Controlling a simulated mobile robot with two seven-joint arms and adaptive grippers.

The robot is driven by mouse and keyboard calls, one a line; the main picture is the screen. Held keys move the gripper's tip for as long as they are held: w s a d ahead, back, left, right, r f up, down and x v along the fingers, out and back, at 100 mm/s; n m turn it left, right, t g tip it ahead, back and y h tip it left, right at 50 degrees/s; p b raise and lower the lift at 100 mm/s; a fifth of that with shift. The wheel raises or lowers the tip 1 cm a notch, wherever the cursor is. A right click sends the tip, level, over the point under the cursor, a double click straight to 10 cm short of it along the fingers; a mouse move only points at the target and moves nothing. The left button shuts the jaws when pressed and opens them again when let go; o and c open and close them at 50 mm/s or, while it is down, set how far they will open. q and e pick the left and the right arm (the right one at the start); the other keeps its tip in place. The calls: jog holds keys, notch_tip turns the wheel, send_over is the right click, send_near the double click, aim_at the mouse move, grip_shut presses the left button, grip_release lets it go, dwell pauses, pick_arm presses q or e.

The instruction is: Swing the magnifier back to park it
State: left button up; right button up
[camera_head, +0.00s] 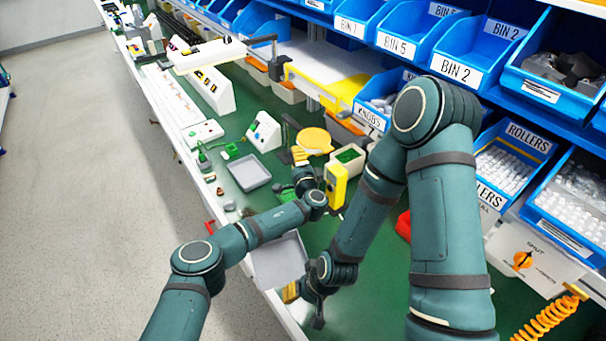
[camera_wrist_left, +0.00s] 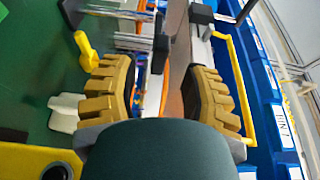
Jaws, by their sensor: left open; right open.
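A round yellow disc (camera_head: 313,138) lies beyond my left gripper in the head view, with a thin dark stand beside it. It may be the magnifier, but I cannot tell for sure. My left gripper (camera_head: 300,156) is just in front of it over the green bench. In the left wrist view my left gripper (camera_wrist_left: 165,95) has its ribbed tan fingers apart, with dark and clear shapes behind the gap. I see nothing held. My right gripper (camera_head: 304,296) is low at the bench's front edge, partly hidden by its own wrist. It is open.
A yellow device (camera_head: 336,184) stands close right of my left gripper. Grey trays (camera_head: 249,172) (camera_head: 279,261) lie near the front edge. Blue bins (camera_head: 460,70) line the right side. A white lamp-like bar (camera_head: 207,56) overhangs the far bench.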

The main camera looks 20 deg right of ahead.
pick_arm(q)
jog(key=s, duration=0.7)
jog(key=shift+s+a, duration=0.15)
jog(key=shift+s, duration=0.1)
jog(key=shift+r, duration=0.15)
